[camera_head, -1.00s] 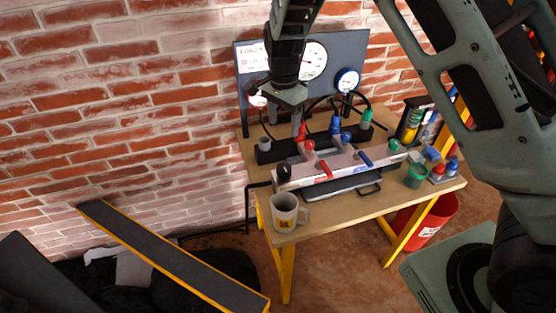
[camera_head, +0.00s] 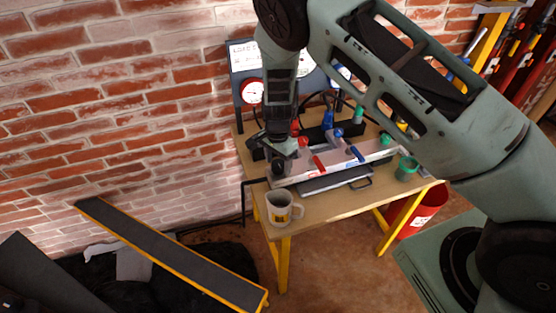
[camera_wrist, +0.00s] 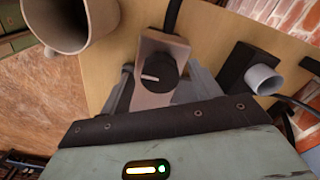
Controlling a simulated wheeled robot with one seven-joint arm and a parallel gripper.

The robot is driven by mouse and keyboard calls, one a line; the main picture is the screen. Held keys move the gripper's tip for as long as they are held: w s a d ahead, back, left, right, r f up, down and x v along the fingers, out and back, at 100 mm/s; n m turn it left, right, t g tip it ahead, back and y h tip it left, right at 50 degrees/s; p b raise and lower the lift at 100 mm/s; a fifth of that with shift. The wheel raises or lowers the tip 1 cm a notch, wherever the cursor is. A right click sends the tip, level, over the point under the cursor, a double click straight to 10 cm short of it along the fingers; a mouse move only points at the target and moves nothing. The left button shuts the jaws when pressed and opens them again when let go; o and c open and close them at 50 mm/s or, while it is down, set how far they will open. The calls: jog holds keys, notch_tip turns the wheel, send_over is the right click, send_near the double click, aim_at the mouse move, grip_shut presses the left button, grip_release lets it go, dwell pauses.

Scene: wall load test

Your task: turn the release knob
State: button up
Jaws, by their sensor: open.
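The release knob, a round black knob (camera_wrist: 157,72) with a white line on its face, sits on the end of a pale metal block (camera_wrist: 172,50) in the wrist view. In the head view the block's long body (camera_head: 340,163) lies on the bench, and my gripper (camera_head: 279,160) is at its left end, largely covering the knob. In the wrist view my gripper (camera_wrist: 160,85) is open, its grey fingers on either side of the block's end below the knob. I cannot tell whether they touch it.
A white mug (camera_head: 283,208) stands close by at the bench's (camera_head: 325,207) front left; it is also near in the wrist view (camera_wrist: 65,20). Red and blue valve handles (camera_head: 355,153) and a green cup (camera_head: 406,168) are to the right. A gauge panel stands behind, before the brick wall (camera_head: 130,110).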

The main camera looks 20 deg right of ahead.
jog(key=shift+c, duration=0.3)
jog(key=c, duration=0.9)
jog(key=shift+n, duration=0.4)
jog(key=n+b, duration=0.2)
jog(key=shift+f+n, duration=0.1)
jog(key=shift+n, duration=0.3)
jog(key=n+b, duration=0.2)
jog(key=n, duration=0.3)
jog(key=shift+d+b, duration=0.1)
jog(key=shift+b, duration=0.3)
jog(key=n+b, duration=0.1)
jog(key=n, duration=0.4)
jog(key=shift+b, duration=0.35)
jog(key=n+b, duration=0.1)
jog(key=n, duration=0.3)
jog(key=shift+n, duration=0.3)
